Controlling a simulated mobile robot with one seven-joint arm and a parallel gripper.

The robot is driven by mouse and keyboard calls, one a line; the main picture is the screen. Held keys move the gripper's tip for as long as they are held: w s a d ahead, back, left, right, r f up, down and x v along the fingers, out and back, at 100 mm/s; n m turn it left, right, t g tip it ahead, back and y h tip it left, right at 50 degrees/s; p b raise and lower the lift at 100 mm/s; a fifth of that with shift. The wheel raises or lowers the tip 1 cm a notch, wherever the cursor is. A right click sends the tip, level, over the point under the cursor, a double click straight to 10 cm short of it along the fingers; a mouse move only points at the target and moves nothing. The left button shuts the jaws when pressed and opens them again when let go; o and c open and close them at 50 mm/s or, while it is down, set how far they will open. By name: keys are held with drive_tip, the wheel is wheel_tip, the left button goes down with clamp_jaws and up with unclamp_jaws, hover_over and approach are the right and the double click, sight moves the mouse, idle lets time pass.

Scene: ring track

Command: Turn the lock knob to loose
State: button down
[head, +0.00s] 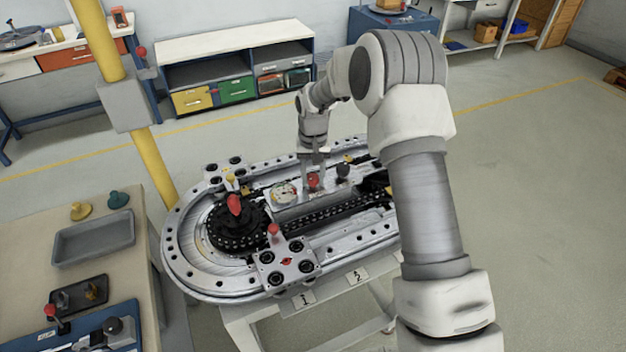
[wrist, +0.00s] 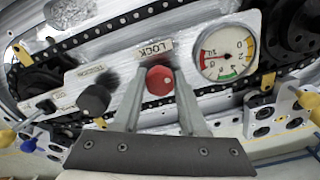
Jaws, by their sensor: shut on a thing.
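The lock knob (wrist: 159,80) is red and round and sits just below a plate marked LOCK (wrist: 155,50) in the wrist view. My gripper (wrist: 163,82) has one finger on each side of this knob and is shut on it. In the head view my gripper (head: 313,172) reaches down to the red knob (head: 313,181) on the metal panel of the ring track (head: 180,255). The way the knob is turned cannot be told.
A dial gauge (wrist: 226,53) and a black knob (wrist: 94,99) flank the lock knob. A yellow post (head: 155,170) rises at the left, beside a bench with a grey tray (head: 95,238).

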sight(313, 177)
drive_tip(key=n+b, duration=0.1)
drive_tip(key=n, duration=0.2)
drive_tip(key=shift+n, duration=0.4)
drive_tip(key=n, duration=0.3)
drive_tip(key=shift+n, duration=0.3)
drive_tip(key=n, duration=0.6)
drive_tip(key=shift+n, duration=0.3)
drive_tip(key=shift+c, duration=2.2)
unclamp_jaws()
wheel_tip(313, 177, up, 18)
drive_tip(key=shift+f, duration=0.25)
